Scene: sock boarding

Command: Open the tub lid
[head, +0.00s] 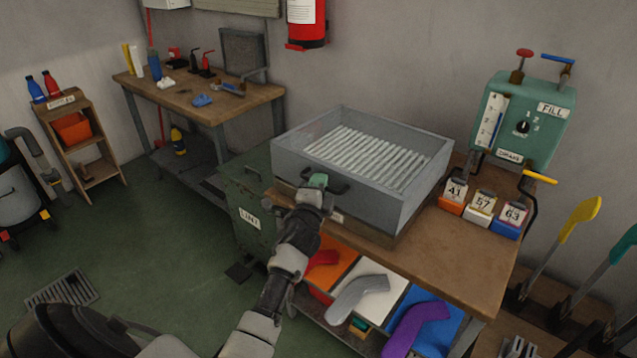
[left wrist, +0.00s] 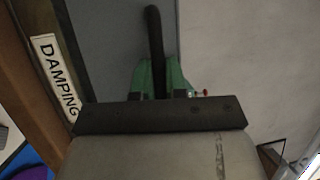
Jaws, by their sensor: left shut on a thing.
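The grey tub (head: 417,196) stands on the wooden bench, and rows of pale ribs show inside its upper rim. I cannot make out a separate lid edge, so how far the lid is raised is unclear. A black bar handle (head: 343,188) is at the tub's near left side. My left gripper (head: 318,181), with green fingers, is shut on this handle. In the left wrist view the dark handle bar (left wrist: 154,45) runs between the green fingers (left wrist: 158,78). My right gripper is not in view.
A green machine (head: 521,119) marked FILL and several numbered boxes (head: 481,205) stand right of the tub. Below are coloured trays with a grey sock (head: 357,290) and a purple sock (head: 413,325). A second bench (head: 220,98) stands behind left.

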